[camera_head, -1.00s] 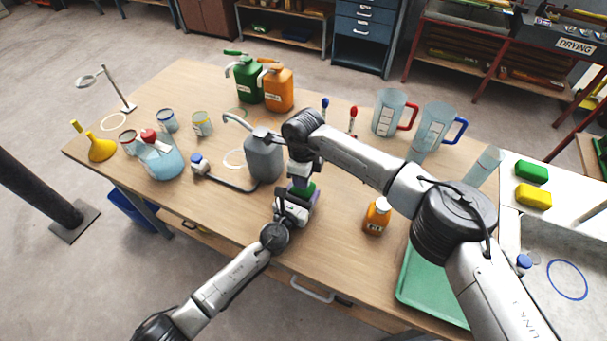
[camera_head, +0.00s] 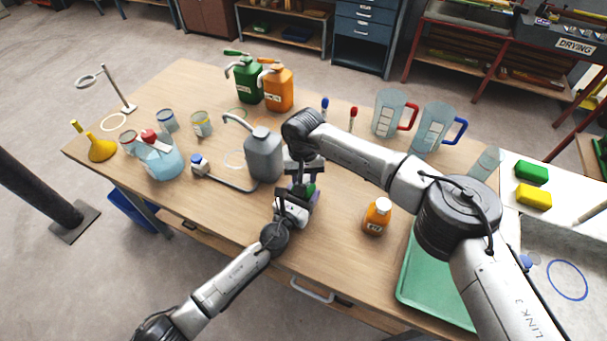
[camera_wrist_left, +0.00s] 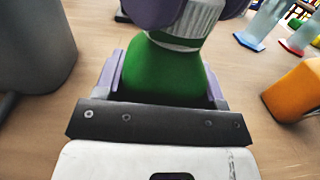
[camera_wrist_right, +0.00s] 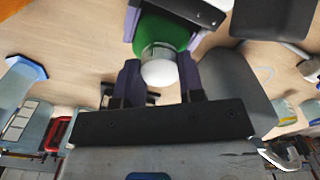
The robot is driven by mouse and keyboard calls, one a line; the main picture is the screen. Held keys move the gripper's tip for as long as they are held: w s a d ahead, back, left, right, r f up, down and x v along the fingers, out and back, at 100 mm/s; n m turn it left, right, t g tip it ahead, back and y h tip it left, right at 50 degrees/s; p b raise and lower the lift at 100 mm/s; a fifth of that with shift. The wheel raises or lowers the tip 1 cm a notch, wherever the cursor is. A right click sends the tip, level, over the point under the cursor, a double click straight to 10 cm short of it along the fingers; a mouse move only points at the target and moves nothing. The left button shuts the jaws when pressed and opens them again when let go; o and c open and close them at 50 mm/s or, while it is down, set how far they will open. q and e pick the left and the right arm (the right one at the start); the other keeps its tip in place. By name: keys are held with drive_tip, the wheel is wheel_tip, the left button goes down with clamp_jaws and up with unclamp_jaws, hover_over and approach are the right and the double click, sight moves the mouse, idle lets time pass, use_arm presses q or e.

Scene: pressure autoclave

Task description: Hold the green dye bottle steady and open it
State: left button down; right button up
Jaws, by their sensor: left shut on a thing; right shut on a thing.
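The green dye bottle (camera_head: 309,190) stands on the table near the middle of the head view, mostly hidden by my grippers. My left gripper (camera_head: 296,198) is shut around the bottle's green body, which fills the middle of the left wrist view (camera_wrist_left: 168,72). My right gripper (camera_head: 304,168) comes from above and is shut at the bottle's top. In the right wrist view its purple fingers flank the white cap (camera_wrist_right: 159,68) and the green shoulder (camera_wrist_right: 163,32). In the left wrist view the purple fingers of the right gripper show at the ribbed white cap (camera_wrist_left: 193,20). Whether the cap is loose cannot be told.
A grey jug (camera_head: 264,156) stands close left of the bottle. An orange bottle (camera_head: 377,216) stands to the right, beside a green tray (camera_head: 432,280). Measuring jugs (camera_head: 390,112), a green canister (camera_head: 246,82) and an orange canister (camera_head: 278,90) stand farther back. The front table strip is clear.

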drive_tip(key=n, duration=0.4)
drive_tip(key=o, duration=1)
